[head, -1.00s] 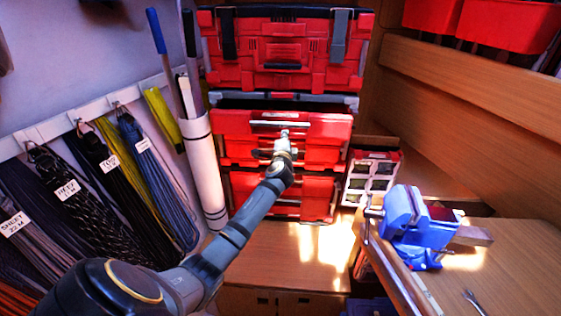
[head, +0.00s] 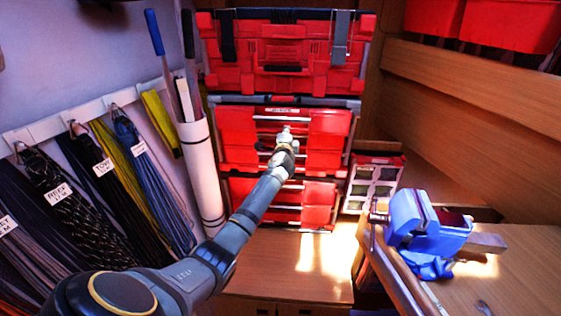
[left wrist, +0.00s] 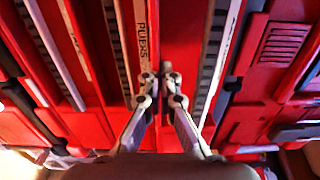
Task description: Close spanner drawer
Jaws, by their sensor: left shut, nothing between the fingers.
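The upper red drawer (head: 238,132) of the toolbox stack has a pale label on its top edge, unreadable in the head view. Its front looks about flush with the case, with no clear dark gap above it. My left gripper (head: 285,134) is shut and empty, with its fingertips at the middle of this front. In the left wrist view, the shut fingertips (left wrist: 161,82) are close to or touching the red front, beside a label (left wrist: 142,38) that seems to read "PLIERS". No spanner label is readable. My right gripper is out of view.
A lower red drawer (head: 320,205) sits below, partly behind my arm. A red toolbox (head: 290,60) is on top. A blue vise (head: 425,225) stands on the bench at right, beside a small organiser case (head: 372,183). Coiled lines (head: 150,190) hang at left.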

